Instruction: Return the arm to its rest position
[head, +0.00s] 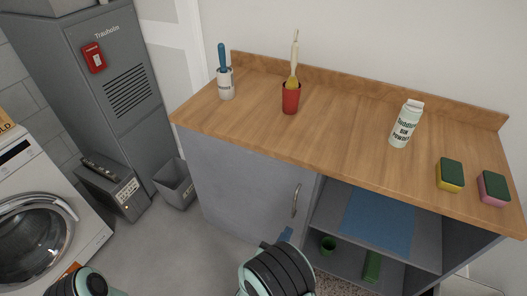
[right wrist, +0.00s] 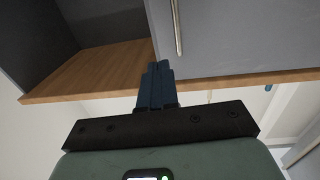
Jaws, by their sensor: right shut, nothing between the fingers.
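My right gripper (head: 286,234) shows at the bottom middle of the head view, in front of the grey cabinet (head: 240,190). Its blue fingers are together with nothing between them, and they also show in the right wrist view (right wrist: 157,75). There they overlap the cabinet's door edge in the picture; I cannot tell the gap. The closed door's metal handle (head: 296,200) is just above the fingers in the head view. Part of my left arm shows at the bottom left, but its gripper is out of view.
The wooden counter (head: 330,130) holds two brushes, one in a red cup (head: 291,98), a white powder bottle (head: 406,124) and two sponges (head: 450,175). The open shelf (head: 430,255) holds a blue mat and green items. A washer (head: 35,215), heater and grey bin (head: 175,184) stand left.

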